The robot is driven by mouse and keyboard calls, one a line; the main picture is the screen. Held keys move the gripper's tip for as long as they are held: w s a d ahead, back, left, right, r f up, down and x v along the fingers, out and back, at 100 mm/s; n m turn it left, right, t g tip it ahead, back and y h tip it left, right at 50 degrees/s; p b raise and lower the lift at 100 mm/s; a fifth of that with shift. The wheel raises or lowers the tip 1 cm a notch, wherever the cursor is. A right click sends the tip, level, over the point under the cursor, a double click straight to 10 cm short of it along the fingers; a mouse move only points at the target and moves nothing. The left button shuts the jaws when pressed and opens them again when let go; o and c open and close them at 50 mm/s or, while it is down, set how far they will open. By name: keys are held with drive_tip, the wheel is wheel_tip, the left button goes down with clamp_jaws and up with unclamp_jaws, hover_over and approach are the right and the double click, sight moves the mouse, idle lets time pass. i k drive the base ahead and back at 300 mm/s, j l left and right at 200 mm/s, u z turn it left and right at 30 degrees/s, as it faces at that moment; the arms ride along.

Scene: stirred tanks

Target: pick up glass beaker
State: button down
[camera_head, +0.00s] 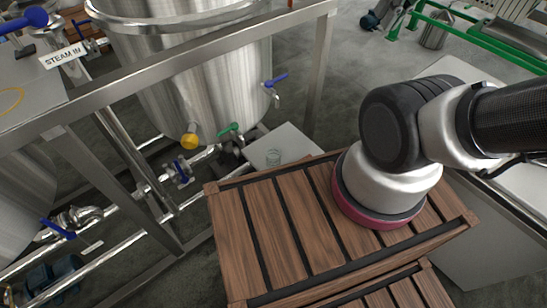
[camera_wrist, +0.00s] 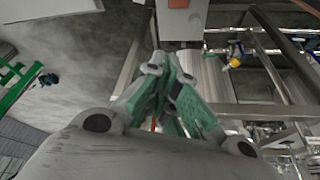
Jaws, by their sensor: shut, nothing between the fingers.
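A slatted wooden crate (camera_head: 262,230) lies in front of the beaker, partly under my arm. A steel tank (camera_head: 200,75) with valves and a steel frame (camera_head: 165,80) stand at left. Grey floor (camera_head: 345,85) is open behind; green rails (camera_head: 470,38) are at far right.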

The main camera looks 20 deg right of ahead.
sight(271, 152)
drive_tip(key=l+u, duration=0.35)
drive_tip(key=l, duration=0.2)
drive_tip(key=k+l+u, duration=0.1)
drive_tip(key=l+u, duration=0.25)
drive_tip(key=l, duration=0.15)
